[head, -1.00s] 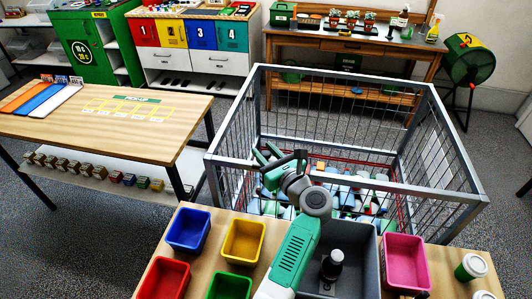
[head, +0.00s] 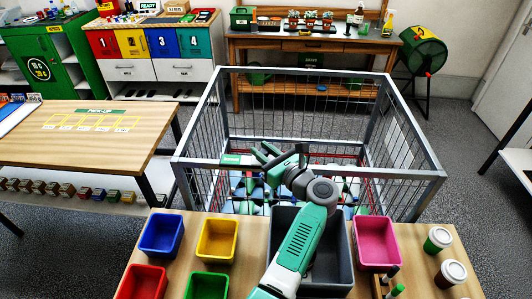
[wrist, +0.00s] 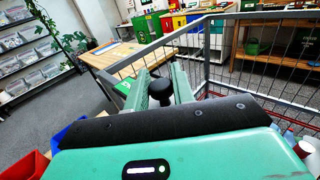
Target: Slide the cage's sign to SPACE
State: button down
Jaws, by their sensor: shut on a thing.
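The wire cage (head: 408,174) with a grey metal frame stands in the middle of the head view. A small green and white sign (head: 235,160) sits at its front top rail, left of the middle; its lettering is too small to read. My gripper (head: 264,153) is at this rail, just right of the sign. In the wrist view, my gripper (wrist: 162,85) has its two green fingers on either side of a black round knob (wrist: 160,91), shut on it. Whether the knob belongs to the sign cannot be seen clearly.
Inside the cage lie several mixed packages. In front is a table with blue (head: 161,235), yellow (head: 217,240), red, green and pink bins (head: 376,242), a grey bin under my arm and two lidded cups (head: 438,240). A pick-up table (head: 120,145) stands left.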

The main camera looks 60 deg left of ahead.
jog(key=c, duration=1.2)
grip_release()
jog(key=shift+s, duration=0.1)
jog(key=p+v, duration=0.1)
jog(key=v, duration=0.6)
jog(key=shift+d, duration=0.35)
